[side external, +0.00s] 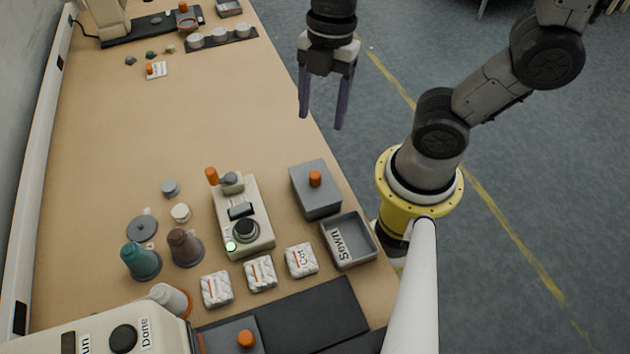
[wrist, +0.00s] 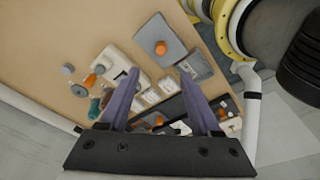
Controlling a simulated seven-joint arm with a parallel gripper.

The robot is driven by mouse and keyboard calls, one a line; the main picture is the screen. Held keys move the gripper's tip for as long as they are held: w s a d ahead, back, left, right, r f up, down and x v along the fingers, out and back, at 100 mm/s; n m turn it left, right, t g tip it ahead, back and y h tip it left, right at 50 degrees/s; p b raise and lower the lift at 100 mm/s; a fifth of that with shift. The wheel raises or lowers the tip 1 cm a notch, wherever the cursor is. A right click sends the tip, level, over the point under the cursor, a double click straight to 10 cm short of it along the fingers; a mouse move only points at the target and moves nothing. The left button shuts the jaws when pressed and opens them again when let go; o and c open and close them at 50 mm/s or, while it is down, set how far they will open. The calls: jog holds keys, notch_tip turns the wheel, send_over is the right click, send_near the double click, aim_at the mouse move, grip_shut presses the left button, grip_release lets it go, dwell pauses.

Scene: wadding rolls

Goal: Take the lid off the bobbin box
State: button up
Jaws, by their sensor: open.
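The bobbin box (side external: 307,205) is a grey box with a flat grey lid and an orange knob (side external: 315,179) on top. It stands near the table's right edge, and the lid is on it. In the wrist view the lid (wrist: 147,34) shows from above, beyond my fingertips. My gripper (side external: 321,121) is open and empty, with two purple fingers pointing down. It is raised well above and away from the box. In the wrist view the gripper's fingers (wrist: 158,74) are spread apart with nothing between them.
A grey open tray marked Sewn (side external: 373,248) stands close to the box. A cream device (side external: 262,235) with an orange-tipped lever is left of it. Several wrapped packs, thread cones (side external: 141,262) and a dark mat (side external: 330,308) lie nearer the camera. The table's middle (side external: 170,120) is clear.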

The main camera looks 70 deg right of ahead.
aim_at(315, 174)
jog(key=f, duration=0.4)
jog(key=a+f, duration=0.1)
jog(key=f, duration=0.4)
jog(key=a+f, duration=0.1)
jog(key=f, duration=0.4)
jog(key=shift+a, duration=0.2)
jog(key=shift+c, duration=0.3)
grip_shut()
